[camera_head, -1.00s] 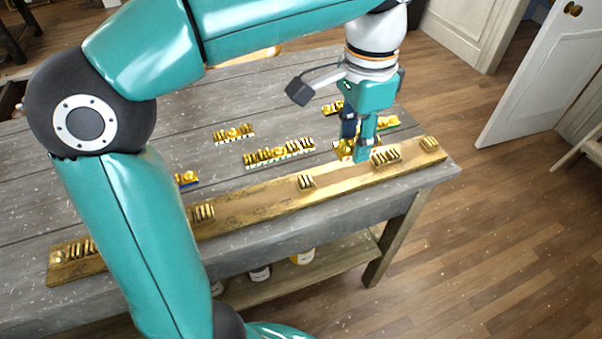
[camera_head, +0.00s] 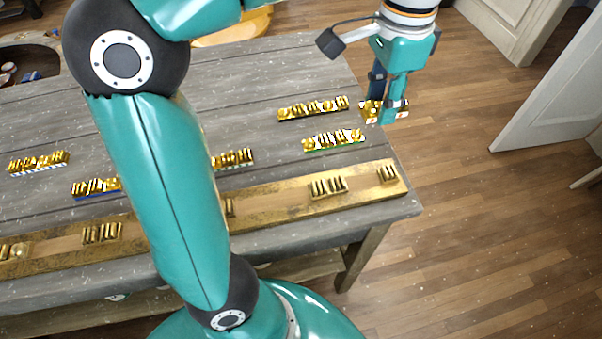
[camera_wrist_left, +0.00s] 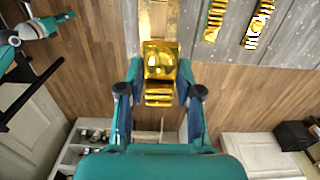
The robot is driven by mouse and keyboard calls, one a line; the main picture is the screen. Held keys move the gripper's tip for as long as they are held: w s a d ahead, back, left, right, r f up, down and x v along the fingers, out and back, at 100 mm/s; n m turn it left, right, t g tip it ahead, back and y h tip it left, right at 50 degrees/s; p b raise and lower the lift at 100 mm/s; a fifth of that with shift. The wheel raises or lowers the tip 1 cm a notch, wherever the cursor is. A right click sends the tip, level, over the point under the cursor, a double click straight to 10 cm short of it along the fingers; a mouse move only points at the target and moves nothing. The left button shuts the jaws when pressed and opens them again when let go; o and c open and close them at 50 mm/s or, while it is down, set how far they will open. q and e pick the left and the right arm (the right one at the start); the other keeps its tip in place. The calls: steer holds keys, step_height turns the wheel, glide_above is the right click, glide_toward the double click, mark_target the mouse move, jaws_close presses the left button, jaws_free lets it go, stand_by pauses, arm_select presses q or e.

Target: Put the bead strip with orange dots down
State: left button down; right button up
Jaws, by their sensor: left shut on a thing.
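My left gripper (camera_head: 385,112) is shut on a short gilt bead strip (camera_head: 370,108) with a pale side and small orange marks. The strip is held up at the table's right end, apart from the other strips. In the left wrist view the held strip (camera_wrist_left: 159,68) sticks out between the two fingers (camera_wrist_left: 158,97), gold beads facing the camera. Its far end overlaps the gilt plank behind it. My right gripper is not seen.
A grey wooden table (camera_head: 250,75) carries several bead strips, including a green-edged one (camera_head: 334,142) and a dark-edged one (camera_head: 313,109). A long gilt plank (camera_head: 280,198) with bead blocks lies along the front edge. Open floor lies to the right.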

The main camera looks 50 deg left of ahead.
arm_select(q)
steer(key=b, duration=0.2)
glide_above(360, 183)
step_height(360, 183, down, 15)
steer(key=shift+a+r, duration=0.1)
steer(key=shift+r, duration=0.1)
steer(key=shift+f, duration=2.65)
steer(key=shift+f, duration=0.25)
steer(key=c, duration=0.8)
jaws_free()
steer(key=shift+r, duration=0.1)
steer(key=shift+r, duration=0.15)
steer(key=shift+w+r, duration=0.1)
steer(key=shift+r, duration=0.15)
step_height(360, 183, up, 12)
steer(key=shift+f+p, duration=0.25)
steer(key=shift+p, duration=0.3)
